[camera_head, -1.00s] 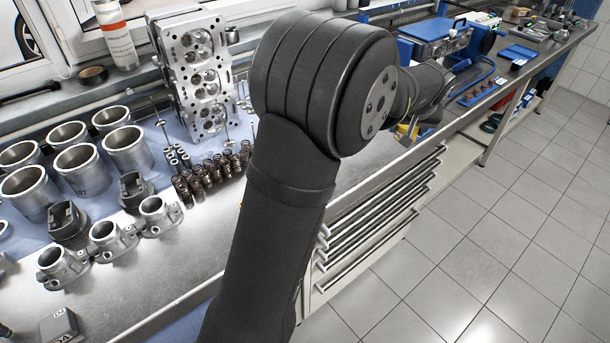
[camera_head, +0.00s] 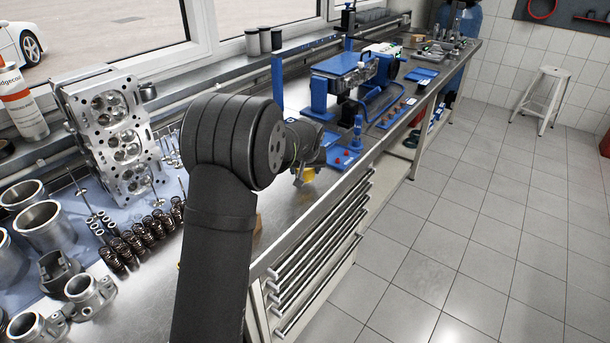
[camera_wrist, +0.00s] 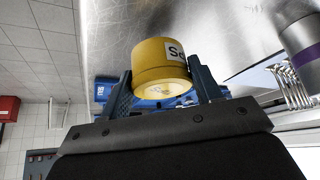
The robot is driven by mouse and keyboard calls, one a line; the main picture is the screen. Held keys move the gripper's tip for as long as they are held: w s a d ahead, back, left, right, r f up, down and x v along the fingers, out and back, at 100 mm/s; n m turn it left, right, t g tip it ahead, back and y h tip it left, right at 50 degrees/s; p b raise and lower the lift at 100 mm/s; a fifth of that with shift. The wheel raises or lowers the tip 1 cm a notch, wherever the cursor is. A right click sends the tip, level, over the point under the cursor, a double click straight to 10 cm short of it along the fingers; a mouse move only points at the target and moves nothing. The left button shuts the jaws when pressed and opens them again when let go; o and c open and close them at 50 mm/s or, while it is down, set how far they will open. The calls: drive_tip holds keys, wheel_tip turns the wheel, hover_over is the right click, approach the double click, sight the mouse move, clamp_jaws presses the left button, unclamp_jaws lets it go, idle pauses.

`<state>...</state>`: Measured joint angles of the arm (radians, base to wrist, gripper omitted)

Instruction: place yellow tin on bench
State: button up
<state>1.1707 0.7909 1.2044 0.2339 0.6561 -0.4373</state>
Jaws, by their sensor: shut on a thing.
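The yellow tin (camera_wrist: 163,62) with a white label is between the two fingers of my gripper (camera_wrist: 160,92) in the wrist view. The gripper is shut on it. In the head view a small part of the yellow tin (camera_head: 308,174) shows below my wrist, near the front edge of the bench; my arm hides much of the gripper (camera_head: 300,178). The metal bench (camera_head: 290,205) has a bare stretch around there. I cannot tell whether the tin touches the bench top.
A cylinder head (camera_head: 120,135), valve springs (camera_head: 140,240) and cylinder liners (camera_head: 45,225) lie to the left. Drawers (camera_head: 315,260) are below the front edge.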

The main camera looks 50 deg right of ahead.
drive_tip(key=shift+f, duration=1.15)
drive_tip(key=shift+f, duration=0.15)
drive_tip(key=o, duration=1)
drive_tip(key=shift+o, duration=0.2)
drive_tip(key=shift+r, duration=0.25)
drive_tip(key=v, duration=1.2)
